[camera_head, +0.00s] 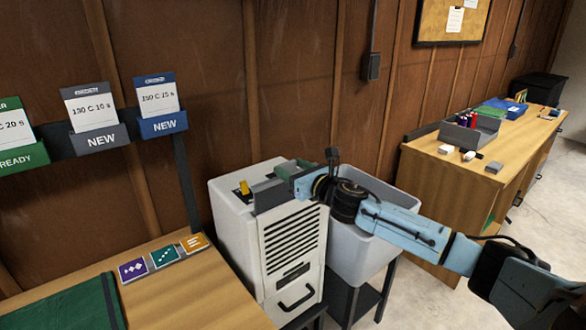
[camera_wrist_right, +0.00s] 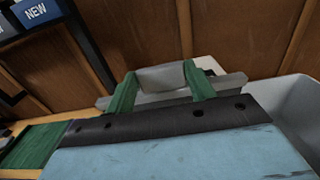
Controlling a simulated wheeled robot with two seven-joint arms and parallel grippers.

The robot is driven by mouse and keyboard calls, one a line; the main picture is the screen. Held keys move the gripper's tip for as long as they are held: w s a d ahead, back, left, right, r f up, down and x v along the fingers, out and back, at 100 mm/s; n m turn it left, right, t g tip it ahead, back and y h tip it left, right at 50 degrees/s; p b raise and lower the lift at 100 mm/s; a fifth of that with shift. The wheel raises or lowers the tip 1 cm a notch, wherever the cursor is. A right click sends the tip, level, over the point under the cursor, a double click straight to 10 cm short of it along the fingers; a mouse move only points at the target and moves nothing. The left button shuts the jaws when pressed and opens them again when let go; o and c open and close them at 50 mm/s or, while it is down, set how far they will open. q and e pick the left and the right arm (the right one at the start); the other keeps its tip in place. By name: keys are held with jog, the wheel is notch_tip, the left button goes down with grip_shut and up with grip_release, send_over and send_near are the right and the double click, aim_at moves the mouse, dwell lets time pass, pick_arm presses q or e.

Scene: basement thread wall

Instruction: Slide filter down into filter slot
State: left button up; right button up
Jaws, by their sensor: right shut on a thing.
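The filter (camera_head: 268,196) is a flat dark grey panel, held upright at the top of the white vented machine (camera_head: 292,245). My right gripper (camera_head: 290,178) reaches in from the right and is shut on it. In the right wrist view the green fingers (camera_wrist_right: 161,88) stand either side of a grey grip piece (camera_wrist_right: 160,75), with a wider grey plate behind. The filter slot is hidden behind the panel and gripper. I cannot tell whether the filter's lower edge is inside it. My left gripper is not in view.
A yellow knob (camera_head: 244,188) stands on the machine's top left. A grey tub (camera_head: 365,255) is close on the right, under my arm. A wooden table (camera_head: 200,295) with coloured tiles is at the lower left. A workbench (camera_head: 440,185) stands further right.

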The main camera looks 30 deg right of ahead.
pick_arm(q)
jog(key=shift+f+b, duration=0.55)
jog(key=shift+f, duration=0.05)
pick_arm(e)
jog(key=shift+f, duration=0.85)
jog(key=o, duration=1)
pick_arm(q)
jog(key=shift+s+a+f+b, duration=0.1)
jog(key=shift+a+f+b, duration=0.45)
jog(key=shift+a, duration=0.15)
pick_arm(e)
jog(key=s+d, duration=0.1)
jog(key=s, duration=1.2)
jog(key=shift+s, duration=0.15)
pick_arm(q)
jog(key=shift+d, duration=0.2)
